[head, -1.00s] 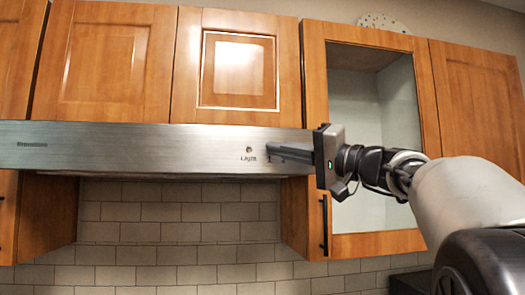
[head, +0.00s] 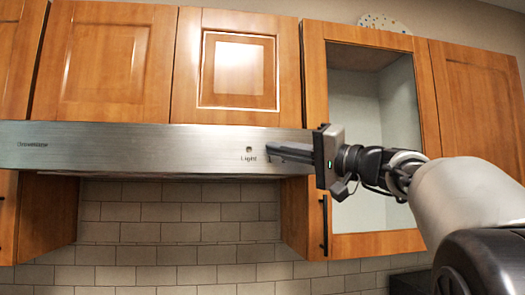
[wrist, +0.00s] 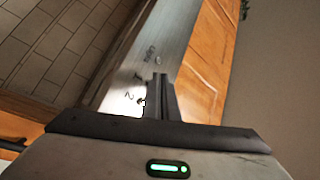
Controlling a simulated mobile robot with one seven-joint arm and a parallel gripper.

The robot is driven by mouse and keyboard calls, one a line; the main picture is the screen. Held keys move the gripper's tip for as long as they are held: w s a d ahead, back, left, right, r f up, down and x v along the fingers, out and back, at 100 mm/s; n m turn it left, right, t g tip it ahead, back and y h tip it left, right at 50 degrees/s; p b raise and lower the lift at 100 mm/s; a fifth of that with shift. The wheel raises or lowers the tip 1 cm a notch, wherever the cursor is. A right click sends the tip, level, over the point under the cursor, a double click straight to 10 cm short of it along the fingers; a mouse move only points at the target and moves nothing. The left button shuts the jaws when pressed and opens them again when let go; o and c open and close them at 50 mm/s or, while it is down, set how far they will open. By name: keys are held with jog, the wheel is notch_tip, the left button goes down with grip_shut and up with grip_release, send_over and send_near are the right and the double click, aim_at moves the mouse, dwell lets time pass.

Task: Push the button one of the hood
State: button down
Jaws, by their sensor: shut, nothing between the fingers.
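The steel hood (head: 120,148) runs across the head view under the cabinets. Its Light button (head: 249,149) is a small dark dot with its label below. In the wrist view, the hood front (wrist: 172,50) carries the Light label and, nearer my gripper, a mark like a 1 (wrist: 138,76) and a 2 (wrist: 130,97). My gripper (head: 268,151) is shut and empty, its fingers pointing left along the hood just right of the Light button. In the wrist view its fingertips (wrist: 160,77) overlap the hood beside these marks. Button one itself seems hidden behind the fingers; contact cannot be told.
Wooden cabinets (head: 105,65) stand above the hood. A glass-front cabinet (head: 372,232) stands behind my gripper at the right, with a dark handle (head: 324,225) at its left edge. Tiled wall (head: 180,232) lies below the hood, where the space looks free.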

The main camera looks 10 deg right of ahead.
jog(key=shift+w, duration=0.4)
jog(key=shift+w, duration=0.15)
dwell(0.4)
jog(key=shift+s+b, duration=0.5)
jog(key=shift+s, duration=0.15)
jog(key=shift+s, duration=0.1)
